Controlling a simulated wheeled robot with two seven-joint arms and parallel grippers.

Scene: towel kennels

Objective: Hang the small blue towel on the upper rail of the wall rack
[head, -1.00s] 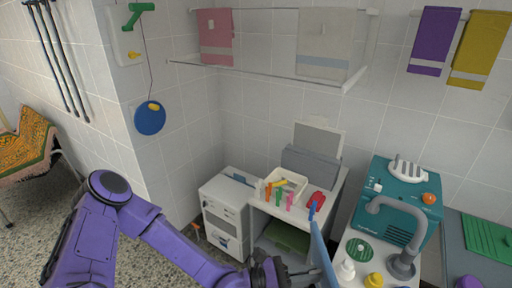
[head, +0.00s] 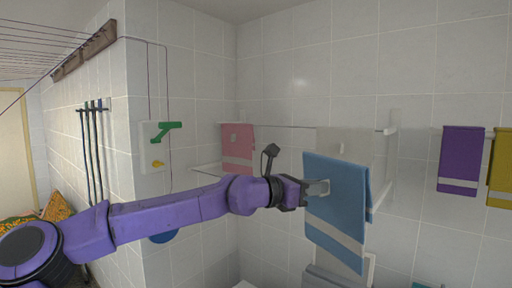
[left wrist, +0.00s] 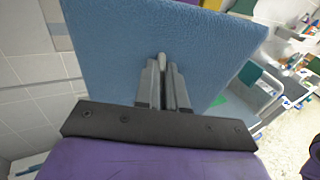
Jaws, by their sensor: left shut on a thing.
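The blue towel (head: 337,215), with a pale band near its bottom, hangs unfolded from my left gripper (head: 318,187), which is shut on it. In the left wrist view the gripper fingers (left wrist: 164,85) lie against the towel's blue cloth (left wrist: 110,50). The wall rack's upper rail (head: 285,126) runs along the wall behind the towel, with a white bracket (head: 392,122) at its right end. The blue towel appears in front of the rack and covers part of it. Whether it touches a rail cannot be told. My right gripper is not in view.
A pink towel (head: 237,145) and a pale beige towel (head: 350,142) hang on the rack. The lower rail (head: 205,171) stands out from the wall. Purple (head: 460,155) and yellow (head: 502,170) towels hang farther right. A green-handled pulley plate (head: 150,148) is on the left wall.

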